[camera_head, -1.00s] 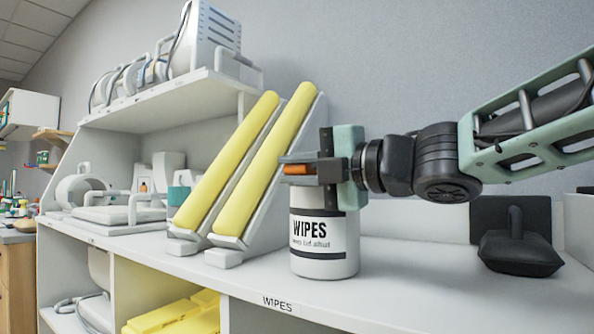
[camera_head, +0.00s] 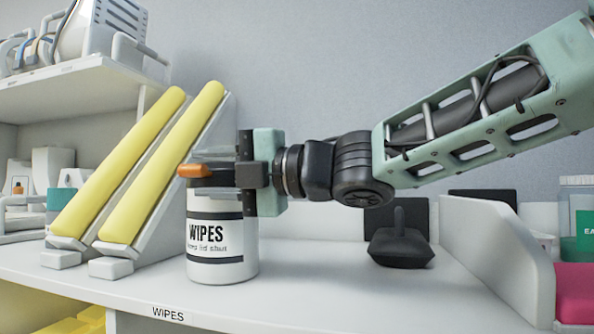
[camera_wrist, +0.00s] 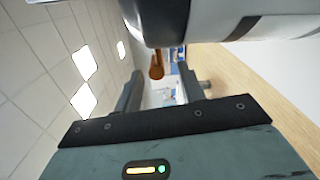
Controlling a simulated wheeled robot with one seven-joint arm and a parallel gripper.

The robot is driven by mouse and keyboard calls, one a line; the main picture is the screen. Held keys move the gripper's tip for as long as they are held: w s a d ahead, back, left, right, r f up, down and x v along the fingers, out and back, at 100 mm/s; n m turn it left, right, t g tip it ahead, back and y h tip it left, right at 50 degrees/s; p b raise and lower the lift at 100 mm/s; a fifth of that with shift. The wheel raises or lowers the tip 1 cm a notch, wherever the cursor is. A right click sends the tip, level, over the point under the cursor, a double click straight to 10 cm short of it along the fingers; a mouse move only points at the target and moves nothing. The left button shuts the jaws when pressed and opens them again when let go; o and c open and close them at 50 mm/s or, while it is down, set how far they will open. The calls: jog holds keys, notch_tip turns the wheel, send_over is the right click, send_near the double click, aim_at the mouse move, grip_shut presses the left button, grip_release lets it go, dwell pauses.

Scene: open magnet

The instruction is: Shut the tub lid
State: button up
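The white wipes tub (camera_head: 222,270) stands upright on the shelf, with black bands and a WIPES label. Its dark top is largely hidden behind my gripper in the head view, so I cannot tell the lid's angle there. An orange tab (camera_head: 193,171) sticks out at the top left. My gripper (camera_head: 212,169) is level with the tub's top, its fingers pointing left. In the wrist view, the tub (camera_wrist: 215,22) fills the top, and the orange tab (camera_wrist: 157,66) shows beyond the gap between my spread fingers. The fingers hold nothing; contact with the tub is unclear.
Two sloping yellow pads (camera_head: 165,165) stand just left of the tub. A black object (camera_head: 400,248) lies to the right, before a white divider (camera_head: 500,255). The shelf front (camera_head: 300,300) is clear. A raised shelf (camera_head: 75,85) holds equipment at upper left.

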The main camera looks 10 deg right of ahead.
jog(key=p+v, duration=0.1)
jog(key=v, duration=1.2)
jog(key=shift+d, duration=0.35)
jog(key=shift+s+f, duration=0.1)
jog(key=shift+s, duration=0.1)
